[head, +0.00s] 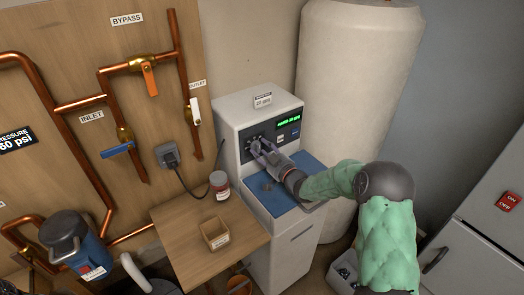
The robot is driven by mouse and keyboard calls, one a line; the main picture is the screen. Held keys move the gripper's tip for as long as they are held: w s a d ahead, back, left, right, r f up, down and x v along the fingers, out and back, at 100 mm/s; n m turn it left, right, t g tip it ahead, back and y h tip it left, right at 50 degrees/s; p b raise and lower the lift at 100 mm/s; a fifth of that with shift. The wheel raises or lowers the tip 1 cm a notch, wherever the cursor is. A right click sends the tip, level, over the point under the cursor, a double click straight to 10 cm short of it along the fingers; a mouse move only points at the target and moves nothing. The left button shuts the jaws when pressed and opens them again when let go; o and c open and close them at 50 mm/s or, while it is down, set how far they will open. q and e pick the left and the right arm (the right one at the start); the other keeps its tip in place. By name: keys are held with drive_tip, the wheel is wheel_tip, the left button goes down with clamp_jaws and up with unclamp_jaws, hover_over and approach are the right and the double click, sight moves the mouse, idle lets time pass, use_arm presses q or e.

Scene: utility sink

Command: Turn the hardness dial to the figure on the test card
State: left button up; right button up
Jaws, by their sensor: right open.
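The white softener cabinet (238,107) has a dark control panel (283,132) with a lit green display (289,122). A small white card (263,100) stands on top of the cabinet; its print is too small to read surely. My right gripper (259,148) reaches in from the right over the blue lid and is open at the left part of the panel. The dial is not clearly visible; the fingers cover that part of the panel. I cannot tell whether they touch it. My left gripper is not in view.
The blue lid (313,172) lies below the panel. A small wooden table (183,240) holds a red-and-white jar (219,184) and an open box (215,233). A tall pale tank (352,80) stands close behind. Copper pipes with valves (150,78) run along the left board.

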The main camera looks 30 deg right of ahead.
drive_tip(key=s, duration=1.1)
drive_tip(key=shift+s+d, duration=0.3)
drive_tip(key=shift+d, duration=0.15)
